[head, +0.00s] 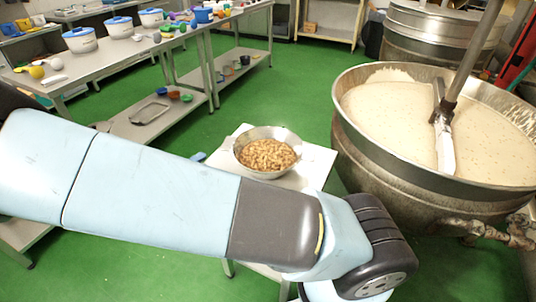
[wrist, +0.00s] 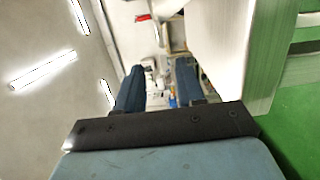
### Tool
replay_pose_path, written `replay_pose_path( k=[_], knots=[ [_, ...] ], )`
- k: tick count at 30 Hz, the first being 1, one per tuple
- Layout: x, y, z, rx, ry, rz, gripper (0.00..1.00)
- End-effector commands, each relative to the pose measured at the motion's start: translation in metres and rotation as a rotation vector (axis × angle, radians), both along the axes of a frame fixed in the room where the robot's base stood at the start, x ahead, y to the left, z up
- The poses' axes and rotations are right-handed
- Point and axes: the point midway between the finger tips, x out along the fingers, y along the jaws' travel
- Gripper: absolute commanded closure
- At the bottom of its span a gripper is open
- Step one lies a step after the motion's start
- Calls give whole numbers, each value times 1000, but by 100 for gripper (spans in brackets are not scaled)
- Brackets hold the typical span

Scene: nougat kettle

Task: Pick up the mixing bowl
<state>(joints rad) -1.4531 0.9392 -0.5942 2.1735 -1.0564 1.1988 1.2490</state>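The mixing bowl (head: 241,146) is a round metal bowl filled with light brown nuts. It stands upright on a small white table (head: 316,168) in the middle of the head view, beyond my arm. My gripper (wrist: 158,85) shows in the wrist view with its two dark blue fingers apart and nothing between them. The gripper is not visible in the head view, where my forearm and wrist cross the foreground. The bowl cannot be made out in the wrist view.
A large metal kettle (head: 375,166) of pale mix, with a stirring arm (head: 444,125), stands close right of the table. A steel bench (head: 125,47) with lidded tubs is at the left. Green floor (head: 285,85) is clear behind. A white surface (wrist: 232,50) is near the fingers.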

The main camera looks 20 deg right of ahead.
Motion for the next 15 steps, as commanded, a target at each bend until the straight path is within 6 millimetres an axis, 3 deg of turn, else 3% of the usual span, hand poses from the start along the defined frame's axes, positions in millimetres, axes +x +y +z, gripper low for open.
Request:
replay_pose_path(
  k=[15],
  knots=[
    [47, -64, -1, -6, -4, -11, 62]
  ],
)
